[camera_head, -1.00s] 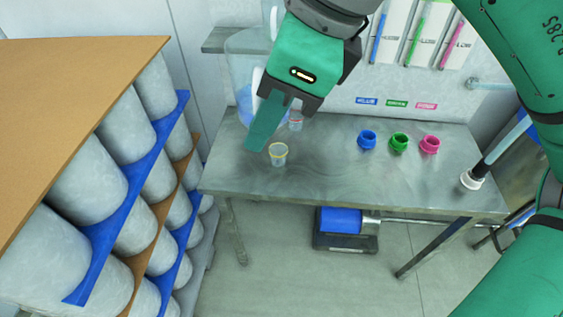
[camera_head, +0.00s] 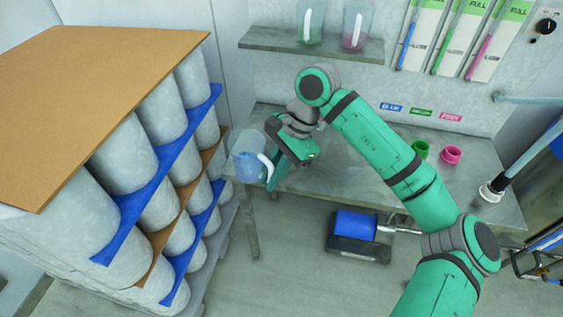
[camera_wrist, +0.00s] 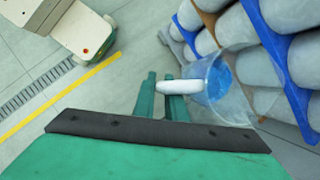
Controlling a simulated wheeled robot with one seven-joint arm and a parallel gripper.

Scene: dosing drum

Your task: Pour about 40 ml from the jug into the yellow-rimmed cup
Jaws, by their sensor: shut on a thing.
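The clear jug (camera_head: 248,152) holds blue liquid and hangs in the head view beside the left end of the table, looking roughly upright. My gripper (camera_head: 273,176) is shut on its white handle. In the wrist view the jug (camera_wrist: 232,90) is at the right, with its white handle (camera_wrist: 180,86) between the fingers of my gripper (camera_wrist: 163,85). The yellow-rimmed cup does not show now; my arm covers part of the tabletop. A small piece of another cup peeks out beside my wrist, too little to identify.
The metal table (camera_head: 350,165) carries a green ring-shaped container (camera_head: 420,150) and a pink one (camera_head: 451,155). A stack of grey drums (camera_head: 120,170) stands close left of the jug. A shelf (camera_head: 310,45) at the back holds two other jugs.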

